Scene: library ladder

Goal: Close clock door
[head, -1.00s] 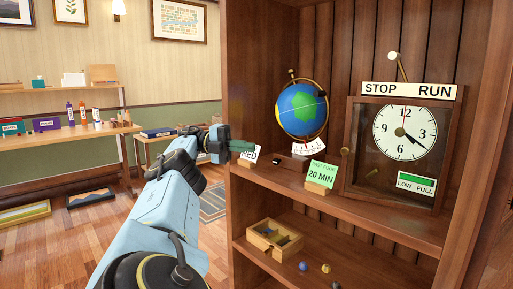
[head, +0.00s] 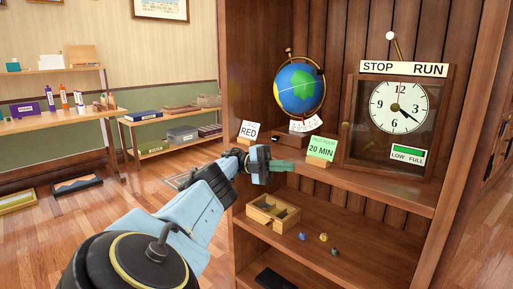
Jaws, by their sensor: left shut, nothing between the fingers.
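The clock (head: 398,107) stands on the upper shelf at the right, in a wooden case with a white dial. Its glazed door (head: 376,154) fronts the dial, and a small round knob (head: 346,127) shows at the left edge. I cannot tell from this angle whether the door is fully against the case. My left gripper (head: 287,166) has teal fingers. It is shut and empty, in front of the shelf edge, left of and lower than the clock and apart from it. My right gripper is not in view.
A globe (head: 299,90), a RED card (head: 248,131) and a green 20 MIN card (head: 320,149) stand left of the clock. A STOP/RUN sign (head: 404,69) is above it. The lower shelf holds an open wooden box (head: 262,213) and several small balls. Wooden side panels flank the bookcase.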

